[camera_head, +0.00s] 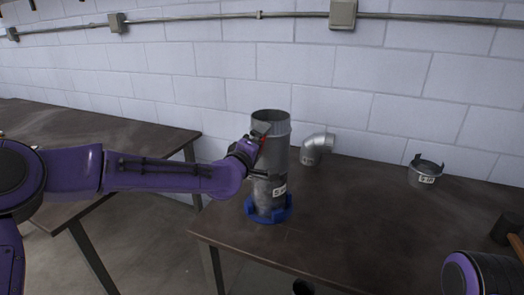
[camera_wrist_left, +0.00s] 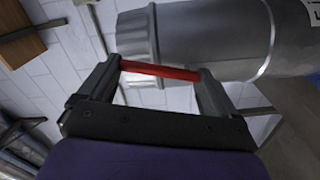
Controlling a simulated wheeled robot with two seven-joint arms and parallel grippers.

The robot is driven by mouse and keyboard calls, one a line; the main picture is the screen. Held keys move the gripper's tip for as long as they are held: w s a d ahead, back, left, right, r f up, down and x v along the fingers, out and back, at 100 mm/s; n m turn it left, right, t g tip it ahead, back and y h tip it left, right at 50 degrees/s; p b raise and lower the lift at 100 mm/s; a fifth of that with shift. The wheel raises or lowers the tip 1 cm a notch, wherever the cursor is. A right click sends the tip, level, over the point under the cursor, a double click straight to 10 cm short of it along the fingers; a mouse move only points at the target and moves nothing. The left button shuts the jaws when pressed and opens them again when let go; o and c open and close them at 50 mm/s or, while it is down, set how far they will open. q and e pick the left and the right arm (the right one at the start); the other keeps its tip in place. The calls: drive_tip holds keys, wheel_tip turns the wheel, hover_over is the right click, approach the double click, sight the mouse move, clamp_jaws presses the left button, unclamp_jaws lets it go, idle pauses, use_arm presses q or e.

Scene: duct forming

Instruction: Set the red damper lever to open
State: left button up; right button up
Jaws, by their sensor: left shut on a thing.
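The grey metal duct (camera_head: 273,150) stands upright in a blue ring base (camera_head: 270,213) near the left edge of the dark table. The red damper lever (camera_wrist_left: 160,71) spans between the two fingers of my left gripper (camera_wrist_left: 158,75) in the left wrist view, beside the duct wall (camera_wrist_left: 225,40). In the head view my left gripper (camera_head: 257,145) is at the duct's upper left side, with a bit of red showing there. It is shut on the lever. My right gripper is not seen; only part of my right arm shows at the lower right.
A silver elbow (camera_head: 315,148) stands behind the duct to the right. A short collar with a label (camera_head: 425,172) sits at the right rear. The table's middle (camera_head: 360,215) is clear. A second table (camera_head: 90,125) stands left, across a gap.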

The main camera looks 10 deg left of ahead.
use_arm(q)
drive_tip(key=shift+w+a+n+b, duration=0.1)
drive_tip(key=shift+a+n+b, duration=0.15)
drive_tip(key=shift+n+b, duration=0.45)
drive_tip(key=shift+a+n+b, duration=0.25)
drive_tip(key=shift+n, duration=0.75)
drive_tip(key=o, duration=1.2)
drive_tip(key=b+v, duration=0.3)
drive_tip(key=v, duration=0.7)
drive_tip(key=shift+s, duration=0.25)
